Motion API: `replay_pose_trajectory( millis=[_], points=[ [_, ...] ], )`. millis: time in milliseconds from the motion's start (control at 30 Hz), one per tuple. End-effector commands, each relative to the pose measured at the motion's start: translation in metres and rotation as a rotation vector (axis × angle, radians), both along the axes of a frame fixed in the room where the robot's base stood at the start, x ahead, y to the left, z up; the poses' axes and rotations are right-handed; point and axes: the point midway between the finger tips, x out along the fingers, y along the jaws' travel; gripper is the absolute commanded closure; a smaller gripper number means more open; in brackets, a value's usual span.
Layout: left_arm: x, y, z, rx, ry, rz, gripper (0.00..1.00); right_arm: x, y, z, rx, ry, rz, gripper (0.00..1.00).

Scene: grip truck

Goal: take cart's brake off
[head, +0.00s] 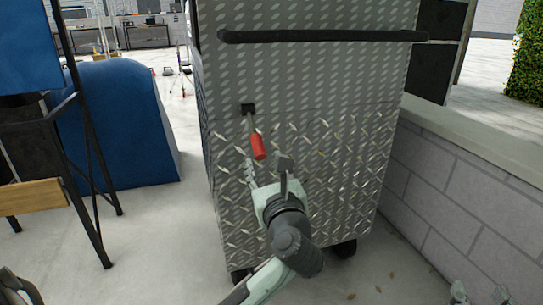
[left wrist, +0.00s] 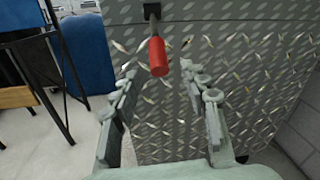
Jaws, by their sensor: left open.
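The cart (head: 310,90) is a tall grey box with diamond-plate texture, standing in front of me. Its brake lever has a red handle (head: 258,147) on a thin metal rod that comes out of a black mount (head: 248,108) and slants down. My left gripper (head: 267,168) is open just below the handle, with nothing between its fingers. In the left wrist view the red handle (left wrist: 158,56) hangs between and slightly beyond the two fingertips (left wrist: 159,69), with no visible contact. At the bottom right edge, what seem to be tips of my right gripper (head: 480,295) show; the rest is cut off.
A black push bar (head: 320,36) crosses the cart above the lever. A low grey block wall (head: 470,190) stands close on the right. A black-framed stand (head: 90,150) and a blue rounded object (head: 125,125) are on the left. The floor between is clear.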

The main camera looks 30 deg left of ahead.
Motion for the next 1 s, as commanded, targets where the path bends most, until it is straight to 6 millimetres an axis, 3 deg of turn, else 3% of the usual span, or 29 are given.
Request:
replay_pose_trajectory(
  millis=[400, 833, 1000],
  points=[
    [0.044, 0.043, 0.001, 0.007, 0.001, 0.002, 0.56, 0.0, 0.001, 0.001, 0.004, -0.006, 0.001, 0.6],
    [0.053, 0.051, 0.0, 0.005, 0.002, 0.001, 0.56, 0.0, 0.002, 0.003, 0.008, -0.014, 0.003, 0.6],
    [0.053, 0.051, 0.0, 0.005, 0.002, 0.0, 0.77, 0.0, 0.002, 0.004, 0.008, -0.014, 0.003, 0.6]
  ],
)
